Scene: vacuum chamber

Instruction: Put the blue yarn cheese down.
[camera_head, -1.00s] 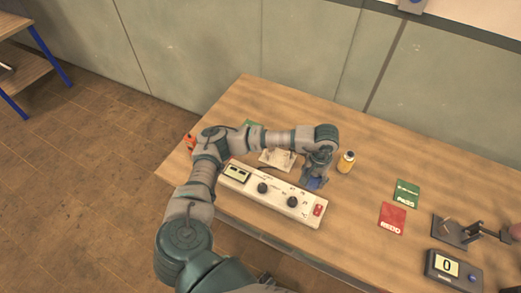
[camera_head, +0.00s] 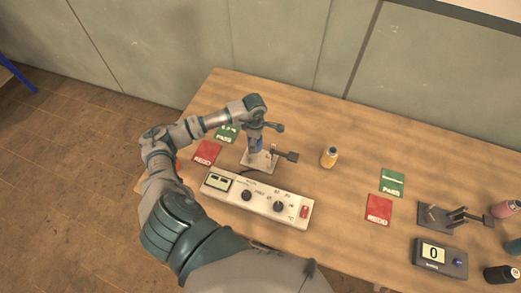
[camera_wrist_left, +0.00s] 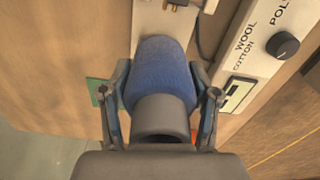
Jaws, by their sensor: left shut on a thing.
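The blue yarn cheese (camera_wrist_left: 163,75) is between the fingers of my left gripper (camera_wrist_left: 161,92) in the left wrist view. My left gripper (camera_head: 256,138) is shut on it. In the head view the blue cheese (camera_head: 259,146) is mostly hidden by the gripper and shows as a small patch. It is over the pale plate (camera_head: 258,161) of a tester stand with dark levers, behind the control box; I cannot tell whether it touches the plate. My right gripper is not in view.
The control box (camera_head: 257,197) with knobs lies in front. A red card (camera_head: 207,152) and green card (camera_head: 228,133) lie left of the stand. A yellow cheese (camera_head: 329,158) stands to the right. Further right are a green PASS card (camera_head: 391,182), red REDO card (camera_head: 379,209) and a scale (camera_head: 440,258).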

